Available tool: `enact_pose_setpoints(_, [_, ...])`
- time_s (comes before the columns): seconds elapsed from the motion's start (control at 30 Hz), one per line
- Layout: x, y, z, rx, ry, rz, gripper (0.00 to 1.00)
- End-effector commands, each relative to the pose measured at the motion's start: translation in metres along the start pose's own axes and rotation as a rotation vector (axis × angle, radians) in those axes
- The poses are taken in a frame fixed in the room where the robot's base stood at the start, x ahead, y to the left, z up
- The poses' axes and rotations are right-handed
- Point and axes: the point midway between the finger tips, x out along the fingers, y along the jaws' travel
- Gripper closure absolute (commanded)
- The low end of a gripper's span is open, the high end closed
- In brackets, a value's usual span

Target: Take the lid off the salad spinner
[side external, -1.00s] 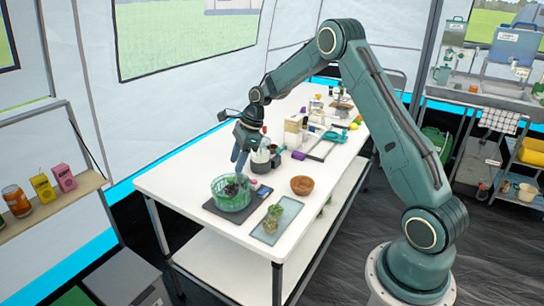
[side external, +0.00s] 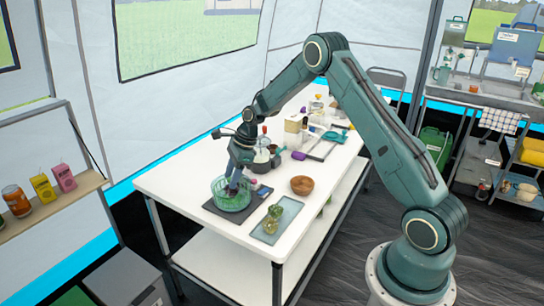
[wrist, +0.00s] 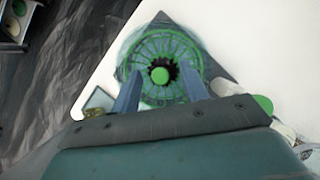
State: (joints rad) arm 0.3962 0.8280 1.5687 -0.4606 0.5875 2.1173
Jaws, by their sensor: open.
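The salad spinner (side external: 231,203) is a see-through green bowl on a dark square mat (side external: 252,207) at the table's near left corner. In the wrist view the spinner (wrist: 143,45) shows from above as a round green ribbed pattern with a green knob (wrist: 160,75) at its centre and a dark ring around the knob. My gripper (side external: 234,186) points down over the spinner. In the wrist view my gripper (wrist: 161,78) is open, with one finger on each side of the knob. I cannot tell whether the fingers touch it. In the side view my gripper partly hides the spinner's top.
A pale glass board (side external: 262,235) with a green item on it lies right of the spinner. A wooden bowl (side external: 302,186) stands behind the board. A dark pot (side external: 262,165) and bottles crowd the table behind my gripper. The front table edge is close.

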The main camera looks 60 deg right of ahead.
Motion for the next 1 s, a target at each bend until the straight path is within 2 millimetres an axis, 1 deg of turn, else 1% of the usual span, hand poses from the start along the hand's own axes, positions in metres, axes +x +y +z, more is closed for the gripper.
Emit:
enact_pose_setpoints(0.4, [-0.0003, -0.0001, 0.0, 0.0, 0.0, 0.0, 0.56])
enact_pose_setpoints(0.47, [-0.0004, -0.0001, 0.0, 0.0, 0.0, 0.0, 0.68])
enact_pose_setpoints(0.6, [-0.0004, 0.0, 0.0, 0.0, 0.0, 0.0, 0.95])
enact_pose_setpoints(0.63, [-0.0004, 0.0, -0.0001, 0.0, 0.0, 0.0, 1.0])
enact_pose_setpoints(1.0, [-0.0021, -0.0002, 0.0008, -0.001, -0.001, 0.0, 1.0])
